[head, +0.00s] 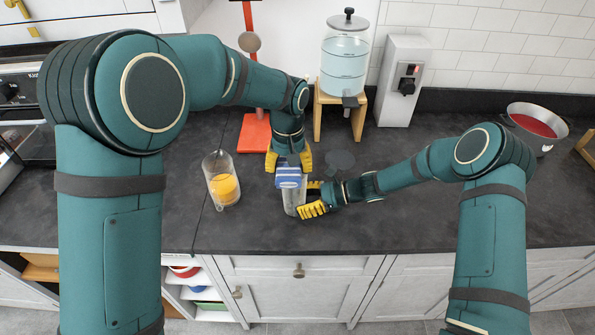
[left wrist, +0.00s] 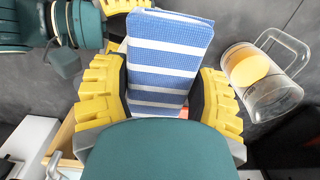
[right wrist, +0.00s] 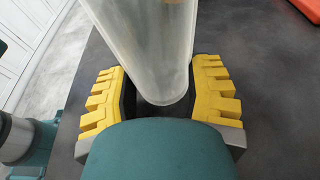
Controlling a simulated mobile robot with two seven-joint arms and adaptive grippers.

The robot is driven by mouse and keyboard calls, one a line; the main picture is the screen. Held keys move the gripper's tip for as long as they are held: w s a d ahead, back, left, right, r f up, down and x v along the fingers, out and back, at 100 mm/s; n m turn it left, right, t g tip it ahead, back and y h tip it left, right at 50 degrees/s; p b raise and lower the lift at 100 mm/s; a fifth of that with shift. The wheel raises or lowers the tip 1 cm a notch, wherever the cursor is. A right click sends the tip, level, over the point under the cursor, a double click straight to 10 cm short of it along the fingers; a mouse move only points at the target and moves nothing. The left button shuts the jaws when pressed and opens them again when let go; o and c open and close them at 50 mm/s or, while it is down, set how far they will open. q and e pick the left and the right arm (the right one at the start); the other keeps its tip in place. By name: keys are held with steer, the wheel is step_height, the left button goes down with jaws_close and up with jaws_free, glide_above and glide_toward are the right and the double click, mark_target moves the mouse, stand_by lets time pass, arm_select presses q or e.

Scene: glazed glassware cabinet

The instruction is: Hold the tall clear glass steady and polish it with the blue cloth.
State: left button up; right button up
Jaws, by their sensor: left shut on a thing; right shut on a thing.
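The tall clear glass (head: 293,205) stands near the counter's front in the head view. My right gripper (head: 309,198) is shut on it from the right, low down; in the right wrist view the glass (right wrist: 152,45) rises between the yellow fingers. The blue cloth (head: 291,179), blue with white stripes, is at the glass's top in the head view and hides its rim. My left gripper (head: 289,163) is shut on the cloth from above; in the left wrist view the folded cloth (left wrist: 168,65) fills the space between the fingers. Whether the cloth touches the glass is unclear.
A clear mug with an orange item (head: 223,184) stands close on the left. Behind are a red-orange stand (head: 254,135), a water dispenser (head: 344,65) on a wooden stand and a grey tap box (head: 403,80). The front right counter is clear.

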arm_select(q)
steer(key=shift+d, duration=2.15)
steer(key=shift+r, duration=3.5)
arm_select(e)
steer(key=shift+c, duration=0.3)
steer(key=o, duration=0.9)
steer(key=shift+c, duration=0.2)
